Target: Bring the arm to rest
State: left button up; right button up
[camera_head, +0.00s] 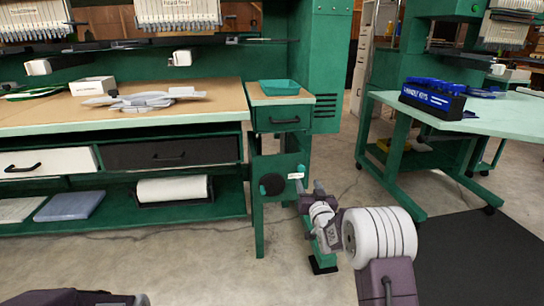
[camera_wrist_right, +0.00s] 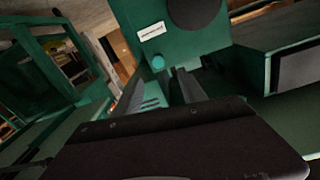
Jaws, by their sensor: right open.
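My right arm reaches in from the bottom right of the head view, with white ringed and purple links. Its gripper (camera_head: 311,188) is in front of the narrow green stand, near the floor-level gap beside the workbench. In the right wrist view the two dark fingers (camera_wrist_right: 160,90) stand apart with nothing between them. They point toward a green panel (camera_wrist_right: 180,35) with a white label, a teal knob and a dark round disc. Whether they touch it I cannot tell. A purple part of mine shows at the bottom left, but no left gripper shows.
A workbench (camera_head: 120,128) with drawers stands at the left. The narrow stand (camera_head: 283,99) holds a green tray (camera_head: 279,87). A pale green table (camera_head: 490,122) at the right carries a blue-and-black rack (camera_head: 432,97). A black mat (camera_head: 470,260) lies front right. Concrete floor is open between them.

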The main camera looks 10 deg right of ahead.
jog(key=s+a+r+g+y+p, duration=0.1)
jog(key=s+a+r+p, duration=0.25)
jog(key=r+p, duration=0.45)
jog(key=s+a+r+g+p, duration=0.15)
jog(key=s+r+p, duration=0.3)
jog(key=r, duration=0.65)
jog(key=s+a+f+n+g+p, duration=0.1)
jog(key=s+f+g, duration=0.45)
jog(key=s, duration=0.45)
jog(key=s+f+g+p, duration=0.1)
jog(key=s+f+g, duration=0.3)
jog(key=s+f, duration=0.5)
jog(key=s+a+f+n+g+p, duration=0.1)
jog(key=s+f+g, duration=0.4)
jog(key=s, duration=0.7)
notch_tip(320, 180, up, 39)
jog(key=p, duration=3.8)
jog(key=shift+d+f, duration=0.15)
